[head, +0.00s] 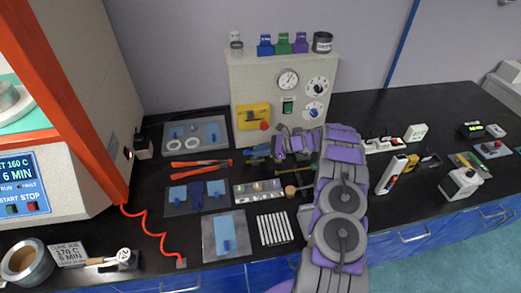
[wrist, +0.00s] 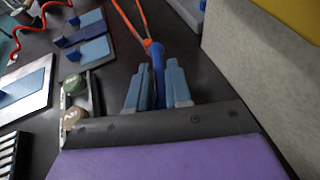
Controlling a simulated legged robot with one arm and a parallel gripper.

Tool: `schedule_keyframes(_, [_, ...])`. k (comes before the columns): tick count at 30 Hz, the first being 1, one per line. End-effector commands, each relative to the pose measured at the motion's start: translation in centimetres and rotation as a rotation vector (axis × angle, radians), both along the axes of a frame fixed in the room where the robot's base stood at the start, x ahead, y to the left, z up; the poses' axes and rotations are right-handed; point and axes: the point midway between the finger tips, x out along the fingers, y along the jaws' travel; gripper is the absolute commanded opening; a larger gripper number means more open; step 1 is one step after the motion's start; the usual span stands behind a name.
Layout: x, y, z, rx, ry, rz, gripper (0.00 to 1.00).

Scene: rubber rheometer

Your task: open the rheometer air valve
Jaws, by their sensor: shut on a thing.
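A blue lever (wrist: 158,60), which looks like the air valve handle, stands between the two grey-blue fingers of my gripper (wrist: 158,85) in the wrist view. The gripper is shut on it. In the head view my gripper (head: 272,150) is low over the bench, in front of the rheometer's grey cabinet, and a blue part (head: 257,153) shows at its fingertips. The valve body is mostly hidden by my gripper and arm. I cannot tell the lever's angle to the pipe.
The grey cabinet (head: 280,75) with gauge and dials stands close behind. Orange-handled tongs (head: 200,170) lie left of my gripper. A strip with round pieces (head: 258,188), trays with blue pieces (head: 195,195) and a row of white bars (head: 274,229) lie in front. A red coiled hose (head: 150,230) is further left.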

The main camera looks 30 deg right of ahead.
Motion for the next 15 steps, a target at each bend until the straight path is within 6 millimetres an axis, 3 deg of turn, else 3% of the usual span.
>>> schedule_keyframes(15, [-0.30,-0.29,-0.86,-0.009,0.018,0.060,0.00])
